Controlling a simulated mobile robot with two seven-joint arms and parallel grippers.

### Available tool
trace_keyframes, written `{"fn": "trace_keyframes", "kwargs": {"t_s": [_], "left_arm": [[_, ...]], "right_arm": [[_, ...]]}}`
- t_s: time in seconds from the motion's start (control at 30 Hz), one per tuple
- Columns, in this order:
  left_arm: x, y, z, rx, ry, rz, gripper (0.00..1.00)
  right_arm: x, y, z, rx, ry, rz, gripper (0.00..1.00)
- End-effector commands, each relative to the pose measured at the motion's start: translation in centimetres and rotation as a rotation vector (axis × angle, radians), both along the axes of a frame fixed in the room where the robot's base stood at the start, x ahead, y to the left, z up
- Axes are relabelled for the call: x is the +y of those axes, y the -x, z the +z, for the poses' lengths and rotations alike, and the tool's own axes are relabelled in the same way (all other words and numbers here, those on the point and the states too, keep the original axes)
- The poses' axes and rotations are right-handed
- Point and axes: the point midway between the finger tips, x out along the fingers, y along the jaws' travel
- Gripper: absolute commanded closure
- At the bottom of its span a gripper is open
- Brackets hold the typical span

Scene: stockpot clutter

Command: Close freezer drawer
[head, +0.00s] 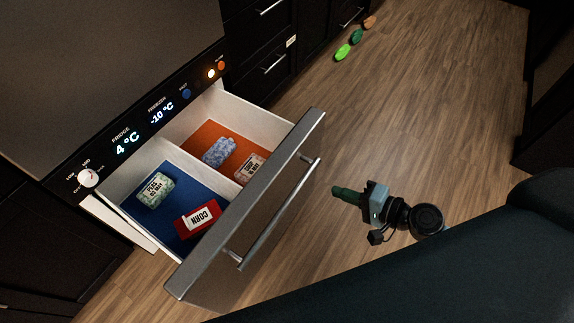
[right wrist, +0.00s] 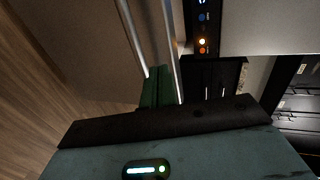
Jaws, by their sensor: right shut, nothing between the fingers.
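The freezer drawer (head: 247,219) is pulled out from the fridge, with a steel front and a long bar handle (head: 280,214). Inside, a blue section holds a corn packet (head: 201,218) and a peas packet (head: 155,189). An orange section holds a blue packet (head: 219,151) and a white and red packet (head: 250,169). My right gripper (head: 335,190) is shut and empty, to the right of the handle and apart from it in the head view. My left gripper is not in view.
The fridge control panel (head: 141,125) with a knob and lit displays runs above the drawer. Dark cabinets (head: 262,50) stand behind. Green and orange objects (head: 356,37) lie on the wooden floor at the back.

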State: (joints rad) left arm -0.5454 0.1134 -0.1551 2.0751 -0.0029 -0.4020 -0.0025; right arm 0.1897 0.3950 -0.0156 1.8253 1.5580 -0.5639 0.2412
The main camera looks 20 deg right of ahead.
Motion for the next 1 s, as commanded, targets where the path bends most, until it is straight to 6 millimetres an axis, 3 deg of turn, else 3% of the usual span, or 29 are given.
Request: {"fn": "trace_keyframes", "kwargs": {"t_s": [0.37,0.83,1.0], "left_arm": [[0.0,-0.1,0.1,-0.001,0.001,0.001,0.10],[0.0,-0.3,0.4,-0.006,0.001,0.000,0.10],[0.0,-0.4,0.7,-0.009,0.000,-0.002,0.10]], "right_arm": [[0.5,-1.2,0.1,-0.003,-0.018,-0.004,1.00],[5.5,-7.4,-2.5,-0.001,-0.017,-0.004,1.00],[7.1,-9.5,-2.5,-0.003,-0.016,-0.002,1.00]]}}
